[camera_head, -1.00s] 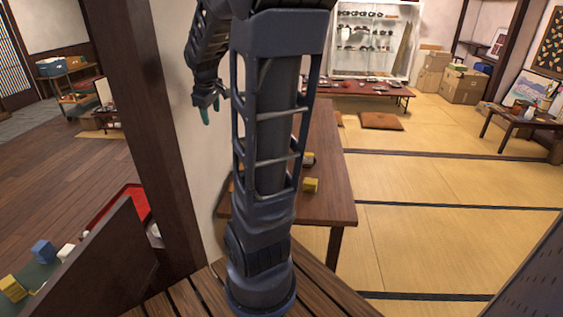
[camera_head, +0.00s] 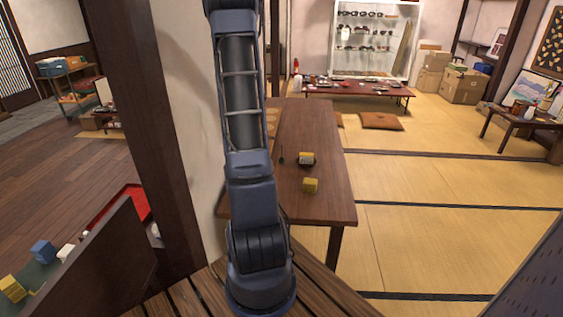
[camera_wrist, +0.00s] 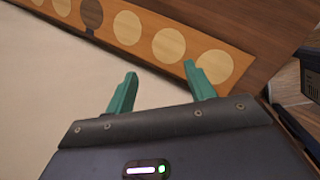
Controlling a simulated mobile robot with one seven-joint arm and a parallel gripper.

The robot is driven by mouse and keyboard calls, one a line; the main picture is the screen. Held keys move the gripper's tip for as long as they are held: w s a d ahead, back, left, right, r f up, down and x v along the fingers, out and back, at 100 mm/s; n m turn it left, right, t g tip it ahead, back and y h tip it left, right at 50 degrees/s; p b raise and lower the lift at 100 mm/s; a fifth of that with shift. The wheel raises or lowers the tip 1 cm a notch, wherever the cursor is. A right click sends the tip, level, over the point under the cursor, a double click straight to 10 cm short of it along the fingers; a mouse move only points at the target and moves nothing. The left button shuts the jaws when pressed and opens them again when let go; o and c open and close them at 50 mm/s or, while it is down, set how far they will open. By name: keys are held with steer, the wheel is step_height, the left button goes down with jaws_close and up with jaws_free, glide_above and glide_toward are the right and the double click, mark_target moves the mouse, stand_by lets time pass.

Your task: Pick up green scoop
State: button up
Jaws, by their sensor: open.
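My gripper (camera_wrist: 160,75) shows in the wrist view with its two teal fingers apart and nothing between them. Behind the fingers are a pale, plain surface and a wooden board (camera_wrist: 115,28) with a row of round spots, most pale and one dark. In the head view my arm rises in the foreground and its gripper is out of the picture. I cannot make out a green scoop in either view. A small, dark, spoon-like thing (camera_head: 281,156) lies on the wooden table (camera_head: 325,140), but its colour is too unclear to name.
One yellow block (camera_head: 310,185) lies on the table; another (camera_head: 306,158) sits on or against something dark. The pale wall and dark post (camera_head: 160,130) stand close on the left. Tatami floor (camera_head: 430,220) lies open to the right. A low red table (camera_head: 360,91) stands farther back.

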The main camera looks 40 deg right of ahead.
steer(key=w+d+f+n, duration=0.1)
steer(key=d+f+n, duration=0.2)
steer(key=d+f, duration=0.5)
steer(key=n+g, duration=0.1)
steer(key=n, duration=0.2)
glide_above(281, 162)
steer(key=shift+h, duration=0.3)
steer(key=shift+a+f, duration=0.15)
steer(key=shift+f, duration=2.4)
steer(key=shift+a+f, duration=0.15)
steer(key=shift+f, duration=2.35)
steer(key=shift+a+f, duration=0.15)
steer(key=shift+f, duration=2.4)
steer(key=shift+w+d+f, duration=0.1)
steer(key=shift+w+f, duration=0.1)
steer(key=shift+f, duration=0.55)
steer(key=shift+x, duration=1.85)
steer(key=shift+c, duration=0.4)
steer(key=c, duration=0.9)
